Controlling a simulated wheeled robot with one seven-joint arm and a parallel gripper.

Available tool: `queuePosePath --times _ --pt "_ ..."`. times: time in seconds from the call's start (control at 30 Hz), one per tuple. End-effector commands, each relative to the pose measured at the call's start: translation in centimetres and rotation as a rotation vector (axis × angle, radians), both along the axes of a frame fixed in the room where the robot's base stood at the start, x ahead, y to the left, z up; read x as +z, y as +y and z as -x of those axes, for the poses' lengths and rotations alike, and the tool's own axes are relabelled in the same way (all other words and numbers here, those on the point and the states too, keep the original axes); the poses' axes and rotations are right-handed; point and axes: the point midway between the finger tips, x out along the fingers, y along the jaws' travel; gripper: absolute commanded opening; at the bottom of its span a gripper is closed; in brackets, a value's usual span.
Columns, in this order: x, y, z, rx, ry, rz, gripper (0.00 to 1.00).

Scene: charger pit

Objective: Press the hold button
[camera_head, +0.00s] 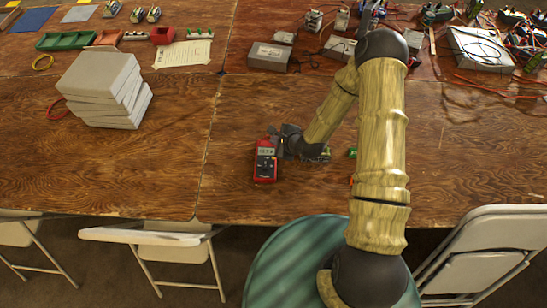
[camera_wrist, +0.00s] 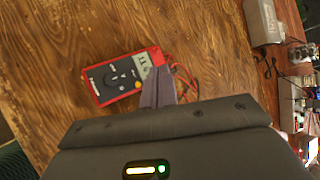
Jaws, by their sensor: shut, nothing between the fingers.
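A red multimeter (camera_head: 265,163) with a dark face and a small display lies on the wooden table, left of my gripper. In the wrist view the multimeter (camera_wrist: 113,80) lies tilted, with its display and round dial showing; a yellow button shows near the display. My gripper (camera_head: 277,141) is at the meter's upper right side. In the wrist view the shut, empty fingers (camera_wrist: 155,72) reach over the display end of the meter and cover part of it. I cannot tell whether the fingertips touch the meter. Which button is the hold button is too small to read.
A stack of grey slabs (camera_head: 105,88) stands to the left. Grey boxes (camera_head: 268,57) and tangled cables lie along the back and right. A small green item (camera_head: 352,153) lies right of my gripper. Folding chairs (camera_head: 150,238) line the front edge.

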Motion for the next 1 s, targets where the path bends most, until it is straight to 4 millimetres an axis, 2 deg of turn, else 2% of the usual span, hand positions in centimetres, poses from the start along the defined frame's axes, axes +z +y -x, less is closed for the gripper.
queuePosePath --times 0.27,0.43,1.0 --pt "0.0 0.0 0.0 -0.001 0.000 -0.001 0.00" --pt "-0.7 0.0 0.0 0.000 0.000 0.001 0.00" --pt "-7.3 -0.1 0.0 -0.001 0.000 0.001 0.00"
